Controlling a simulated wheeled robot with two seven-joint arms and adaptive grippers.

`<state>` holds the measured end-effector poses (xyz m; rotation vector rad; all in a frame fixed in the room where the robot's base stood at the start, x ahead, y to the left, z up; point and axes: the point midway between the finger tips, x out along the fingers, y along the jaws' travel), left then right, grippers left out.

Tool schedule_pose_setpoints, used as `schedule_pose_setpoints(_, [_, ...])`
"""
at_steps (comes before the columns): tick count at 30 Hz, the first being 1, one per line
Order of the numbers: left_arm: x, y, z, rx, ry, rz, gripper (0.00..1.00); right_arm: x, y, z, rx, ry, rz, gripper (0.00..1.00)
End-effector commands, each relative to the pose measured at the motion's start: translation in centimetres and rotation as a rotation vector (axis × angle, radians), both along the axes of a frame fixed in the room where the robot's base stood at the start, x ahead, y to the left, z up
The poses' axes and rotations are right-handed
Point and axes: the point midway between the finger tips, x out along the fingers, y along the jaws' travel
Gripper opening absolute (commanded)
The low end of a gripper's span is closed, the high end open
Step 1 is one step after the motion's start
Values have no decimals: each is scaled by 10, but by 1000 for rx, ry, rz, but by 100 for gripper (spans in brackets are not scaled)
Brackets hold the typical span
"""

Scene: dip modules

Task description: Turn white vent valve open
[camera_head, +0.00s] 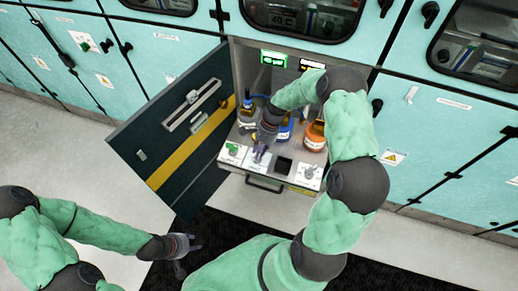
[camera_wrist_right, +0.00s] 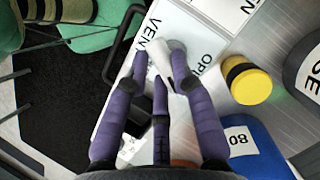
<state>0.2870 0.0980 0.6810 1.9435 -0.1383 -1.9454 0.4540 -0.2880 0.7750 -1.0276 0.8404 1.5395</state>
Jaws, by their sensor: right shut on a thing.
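The white vent valve (camera_wrist_right: 158,58) has a pale handle on a round grey base. It sits on a white plate (camera_wrist_right: 204,46) lettered "VENT" and "OPEN" in the right wrist view. My right gripper (camera_wrist_right: 160,72) has its purple fingers closed around the handle. In the head view my right gripper (camera_head: 262,152) is over the front plates of the pulled-out drawer (camera_head: 300,187), and its fingers hide most of the valve. My left gripper (camera_head: 188,252) is low, left of the drawer, with its fingers spread and nothing seen between them.
A green-handled valve (camera_head: 233,149) is left of my right gripper, and another valve (camera_head: 309,173) is to its right. Bottles, one orange (camera_head: 315,136), stand behind. An open dark door (camera_head: 170,130) is on the left. A yellow cylinder (camera_wrist_right: 250,84) is near the plate.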

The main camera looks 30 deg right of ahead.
Motion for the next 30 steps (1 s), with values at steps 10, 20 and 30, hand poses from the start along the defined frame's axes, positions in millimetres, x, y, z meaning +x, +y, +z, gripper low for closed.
schedule_pose_setpoints(10, [0, 0, 12, 0, 0, 0, 40, 2, 0, 0, 0, 0, 299, 0])
schedule_pose_setpoints(20, [0, 0, 15, 0, 0, 0, 40, 3, -1, 0, 0, 0, 470, 0])
schedule_pose_setpoints(30, [0, 0, 16, 0, 0, 0, 40, 3, -1, 0, 0, 1, 522, 0])
